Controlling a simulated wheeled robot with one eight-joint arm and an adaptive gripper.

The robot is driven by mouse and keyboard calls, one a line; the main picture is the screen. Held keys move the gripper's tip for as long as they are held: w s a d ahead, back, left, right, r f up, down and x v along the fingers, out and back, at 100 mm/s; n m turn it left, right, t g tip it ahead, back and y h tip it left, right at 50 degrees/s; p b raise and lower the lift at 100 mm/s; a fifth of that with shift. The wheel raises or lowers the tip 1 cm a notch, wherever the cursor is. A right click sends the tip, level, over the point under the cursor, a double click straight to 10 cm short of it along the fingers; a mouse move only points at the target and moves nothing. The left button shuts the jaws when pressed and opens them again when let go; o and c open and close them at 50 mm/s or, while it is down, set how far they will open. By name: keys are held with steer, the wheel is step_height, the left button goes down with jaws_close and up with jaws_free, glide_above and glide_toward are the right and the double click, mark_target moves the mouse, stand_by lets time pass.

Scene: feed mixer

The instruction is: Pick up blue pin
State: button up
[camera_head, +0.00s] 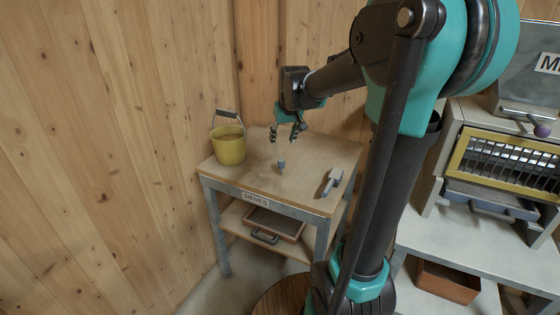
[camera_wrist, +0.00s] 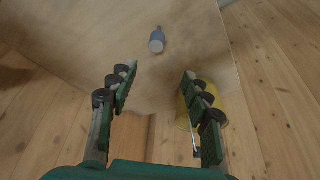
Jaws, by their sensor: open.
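The blue pin (camera_head: 281,167) stands on the wooden top of the small table, near its middle, in the head view. In the wrist view the pin (camera_wrist: 157,42) shows beyond the fingertips, a little above the picture's centre, with a rounded blue-grey end and a thinner part behind it. My gripper (camera_head: 284,137) is open and empty above the table, over the pin's far side. In the wrist view its two fingers (camera_wrist: 160,72) are spread wide, with the pin lying past the gap between them and apart from both.
A yellow bucket (camera_head: 229,150) stands at the table's back left and shows behind the right finger. A grey-handled tool (camera_head: 332,181) lies at the table's right. The table (camera_head: 250,178) bears a "SIEVES" label. Wooden walls stand close behind and left. A machine (camera_head: 510,160) stands to the right.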

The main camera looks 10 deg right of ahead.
mark_target(279, 160)
steer(key=x, duration=1.1)
steer(key=shift+w+f, duration=0.1)
steer(key=shift+f, duration=0.15)
steer(key=shift+d+x, duration=0.15)
steer(key=shift+x, duration=1.25)
steer(key=shift+d+x, duration=0.15)
steer(key=shift+x, duration=1.2)
jaws_close()
